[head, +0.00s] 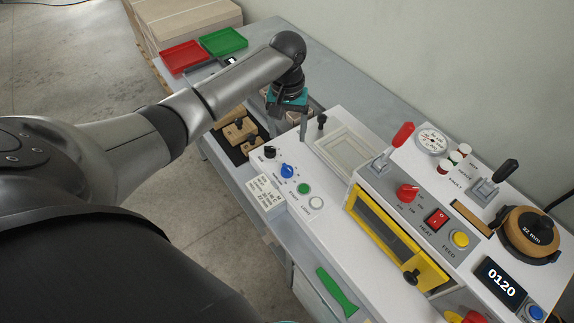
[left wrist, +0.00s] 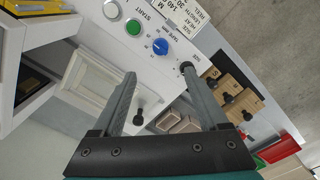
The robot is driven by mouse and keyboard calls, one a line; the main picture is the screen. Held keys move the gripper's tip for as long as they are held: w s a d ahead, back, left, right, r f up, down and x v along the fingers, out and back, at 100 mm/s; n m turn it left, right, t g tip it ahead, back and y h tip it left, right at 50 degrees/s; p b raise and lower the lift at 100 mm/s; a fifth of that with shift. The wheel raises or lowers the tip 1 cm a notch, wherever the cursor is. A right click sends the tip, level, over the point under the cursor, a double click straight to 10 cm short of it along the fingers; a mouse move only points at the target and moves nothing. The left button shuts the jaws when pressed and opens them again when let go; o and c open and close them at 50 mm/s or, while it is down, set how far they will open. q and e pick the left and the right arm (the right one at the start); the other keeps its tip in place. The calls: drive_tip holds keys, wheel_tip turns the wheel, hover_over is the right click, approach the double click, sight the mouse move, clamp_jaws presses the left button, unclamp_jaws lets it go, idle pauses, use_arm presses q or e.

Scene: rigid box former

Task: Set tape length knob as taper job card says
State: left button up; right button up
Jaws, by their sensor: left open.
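The blue tape knob (head: 288,170) stands on the white panel in the head view. It also shows in the left wrist view (left wrist: 160,46), beside the print "TAPE mm". Its exact setting is too small to read. The job card (head: 265,193) lies at the panel's front edge; its corner shows in the left wrist view (left wrist: 186,14), only partly legible. My left gripper (head: 287,130) is open and empty, above the panel's far end and beyond the blue knob. In the left wrist view its fingers (left wrist: 158,76) point towards the knobs. My right gripper is not in view.
A black knob (head: 270,153) and a green START button (head: 303,188) flank the blue knob. Wooden blocks (head: 240,130) lie in a dark tray beyond. A red-handled lever (head: 392,145) rises at right. Red (head: 183,57) and green (head: 223,42) trays stand at the back.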

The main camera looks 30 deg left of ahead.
sight(287, 167)
use_arm(q)
wheel_tip(287, 167, down, 15)
drive_tip(key=b, duration=0.3)
drive_tip(key=shift+w, duration=0.1)
clamp_jaws()
idle(0.7)
